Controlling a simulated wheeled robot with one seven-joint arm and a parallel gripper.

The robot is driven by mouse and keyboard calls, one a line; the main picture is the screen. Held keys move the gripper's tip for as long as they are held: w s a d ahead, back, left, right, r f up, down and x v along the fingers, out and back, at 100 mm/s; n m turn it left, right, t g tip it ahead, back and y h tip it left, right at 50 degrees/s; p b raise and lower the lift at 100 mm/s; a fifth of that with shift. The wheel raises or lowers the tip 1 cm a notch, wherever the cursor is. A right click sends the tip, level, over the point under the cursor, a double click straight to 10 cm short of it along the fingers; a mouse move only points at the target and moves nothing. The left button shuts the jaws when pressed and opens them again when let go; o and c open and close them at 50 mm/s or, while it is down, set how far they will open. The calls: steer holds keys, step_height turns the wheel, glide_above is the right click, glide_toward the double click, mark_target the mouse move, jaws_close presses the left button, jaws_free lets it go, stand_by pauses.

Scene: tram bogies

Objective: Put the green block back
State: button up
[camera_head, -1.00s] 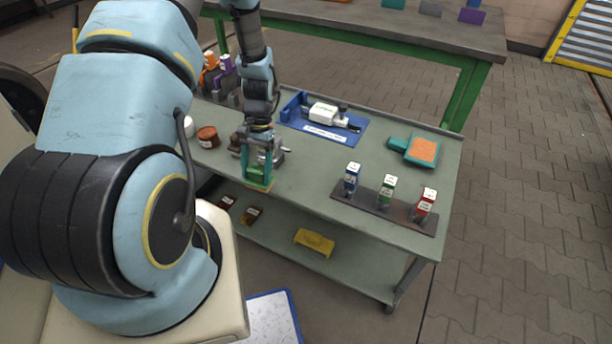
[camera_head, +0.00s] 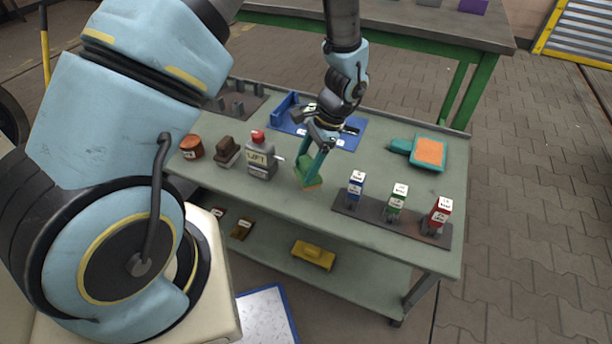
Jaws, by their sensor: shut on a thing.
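My gripper (camera_head: 318,148) is over the middle of the grey-green cart top, shut on the green block. The green block (camera_head: 308,172) has an open, handle-like upper part and a thin orange underside. It hangs tilted; I cannot tell whether its lower edge touches the cart top. The fingers hide part of its upper end. It is left of the rack with the blue, green and red labelled pieces, and right of the grey bottle.
A grey bottle (camera_head: 261,160) with a red cap, a brown block (camera_head: 227,151) and a brown tin (camera_head: 191,147) stand left. A blue tray (camera_head: 346,142) lies behind. The labelled rack (camera_head: 376,222) is front right; a teal-and-orange float (camera_head: 428,151) lies far right.

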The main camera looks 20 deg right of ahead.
steer(key=shift+f, duration=2.1)
steer(key=shift+f, duration=0.1)
steer(key=o, duration=1.5)
steer(key=shift+c, duration=0.2)
steer(key=v, duration=1.2)
steer(key=shift+b, duration=0.3)
